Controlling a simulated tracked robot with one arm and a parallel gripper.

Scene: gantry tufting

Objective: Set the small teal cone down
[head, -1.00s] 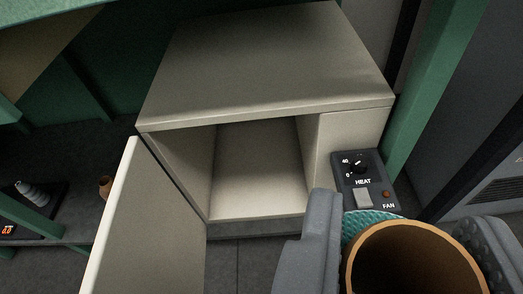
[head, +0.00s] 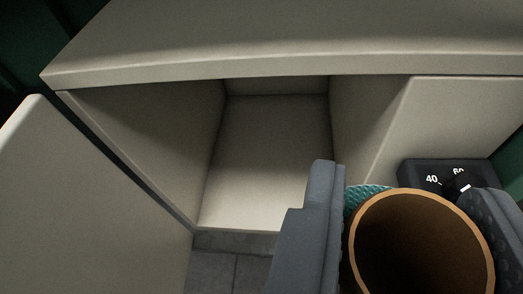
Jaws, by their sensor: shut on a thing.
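The small teal cone (head: 366,196) is between the fingers of my gripper (head: 400,215), at the lower right of the head view. I see its open end, a round tan rim with a dark brown hollow, and a strip of textured teal on its upper left. My gripper is shut on it. The cone is held in front of the cabinet, to the right of its opening and apart from the cabinet floor. The rest of the cone's body is hidden.
A beige cabinet (head: 290,45) stands open and its compartment (head: 265,150) is empty. Its door (head: 90,200) is swung open at the left. A dark control panel (head: 425,176) with a knob is at the right, partly covered by my gripper.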

